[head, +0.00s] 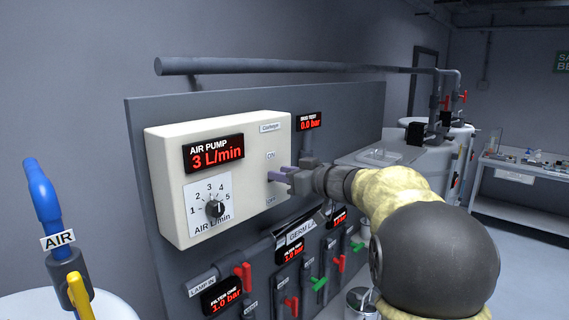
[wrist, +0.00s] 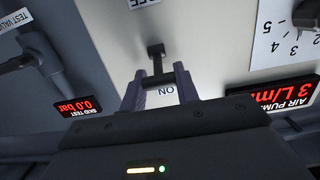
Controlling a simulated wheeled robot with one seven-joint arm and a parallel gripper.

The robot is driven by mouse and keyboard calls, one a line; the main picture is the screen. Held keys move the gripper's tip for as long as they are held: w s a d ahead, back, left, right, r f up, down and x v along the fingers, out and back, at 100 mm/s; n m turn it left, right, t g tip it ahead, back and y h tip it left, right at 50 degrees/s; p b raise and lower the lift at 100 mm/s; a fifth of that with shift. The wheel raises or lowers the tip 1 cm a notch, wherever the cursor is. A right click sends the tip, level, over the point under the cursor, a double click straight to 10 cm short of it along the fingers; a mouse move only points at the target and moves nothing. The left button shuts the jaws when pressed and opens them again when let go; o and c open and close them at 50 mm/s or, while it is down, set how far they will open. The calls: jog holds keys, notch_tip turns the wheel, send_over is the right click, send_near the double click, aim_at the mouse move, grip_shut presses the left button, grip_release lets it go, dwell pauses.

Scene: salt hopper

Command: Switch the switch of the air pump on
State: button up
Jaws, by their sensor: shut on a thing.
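The air pump (head: 165,165) is a cream box on a grey panel, with a red display (head: 214,154) reading 3 L/min and a dial (head: 213,208) below it. Its switch (wrist: 156,52) is a dark lever with a crossbar, in the wrist view. My gripper (head: 277,176) is at the box's right side, between the ON label (head: 271,156) above and the OFF label (head: 271,201) below. In the wrist view my gripper (wrist: 159,72) has its purple fingers on both sides of the switch's crossbar, shut on it. In the head view the fingers hide the switch; its exact setting is unclear.
A skid test display (head: 309,121) reads 0.0 bar, right of the pump. Below are pipes with green and red valve handles (head: 319,283) and several displays. A grey pipe (head: 250,67) runs above.

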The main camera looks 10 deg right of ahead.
jog(key=shift+r+p, duration=0.1)
jog(key=shift+p, duration=0.45)
jog(key=o, duration=1)
jog(key=b+v, duration=0.2)
jog(key=v, duration=0.3)
jog(key=b+v, duration=0.2)
jog(key=v, duration=0.4)
jog(key=b+v, duration=0.1)
jog(key=v, duration=0.5)
jog(key=shift+s+d+r+b, duration=0.1)
jog(key=shift+r+b, duration=0.25)
jog(key=shift+b, duration=0.05)
